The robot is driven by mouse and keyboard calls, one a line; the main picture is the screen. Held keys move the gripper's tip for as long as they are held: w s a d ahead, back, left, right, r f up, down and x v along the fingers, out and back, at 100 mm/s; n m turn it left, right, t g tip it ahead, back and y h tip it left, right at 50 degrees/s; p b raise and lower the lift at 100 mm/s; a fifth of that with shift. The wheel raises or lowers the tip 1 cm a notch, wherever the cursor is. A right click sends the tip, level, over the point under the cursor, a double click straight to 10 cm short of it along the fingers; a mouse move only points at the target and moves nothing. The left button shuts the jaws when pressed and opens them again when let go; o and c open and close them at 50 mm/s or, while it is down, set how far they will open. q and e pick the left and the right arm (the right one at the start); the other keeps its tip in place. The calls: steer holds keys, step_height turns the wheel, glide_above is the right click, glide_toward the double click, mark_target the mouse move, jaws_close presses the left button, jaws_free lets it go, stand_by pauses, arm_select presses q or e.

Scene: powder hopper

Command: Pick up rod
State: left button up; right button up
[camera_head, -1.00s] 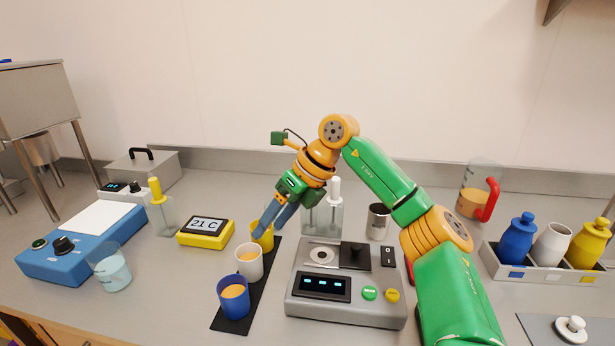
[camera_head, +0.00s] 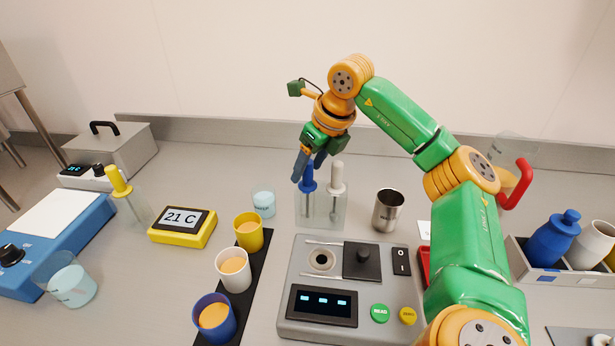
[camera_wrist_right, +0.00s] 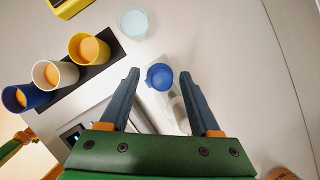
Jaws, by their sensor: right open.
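A rod with a blue handle (camera_head: 308,177) stands upright in a clear holder (camera_head: 320,213). A rod with a white handle (camera_head: 337,178) stands to its right in the same holder. A third rod with a yellow handle (camera_head: 117,180) leans in a clear container at the left. My right gripper (camera_head: 308,163) is open and points down at the top of the blue handle. In the right wrist view, the blue handle (camera_wrist_right: 160,77) shows between the spread fingertips, and the white one is partly hidden beside a finger. My left gripper is not in view.
Yellow (camera_head: 249,231), white and blue cups stand on a black mat at left of the scale (camera_head: 350,290). A steel cup (camera_head: 388,210) is right of the holder and a small clear beaker (camera_head: 264,203) left of it. A bottle rack (camera_head: 560,262) stands at the right.

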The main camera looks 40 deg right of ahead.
steer(key=shift+w+d+f, duration=0.1)
steer(key=shift+w+f, duration=0.25)
steer(key=shift+f, duration=0.2)
steer(key=shift+s+r, duration=0.1)
jaws_close()
step_height(320, 180, up, 30)
steer(key=p, duration=1.6)
steer(key=shift+f, duration=0.2)
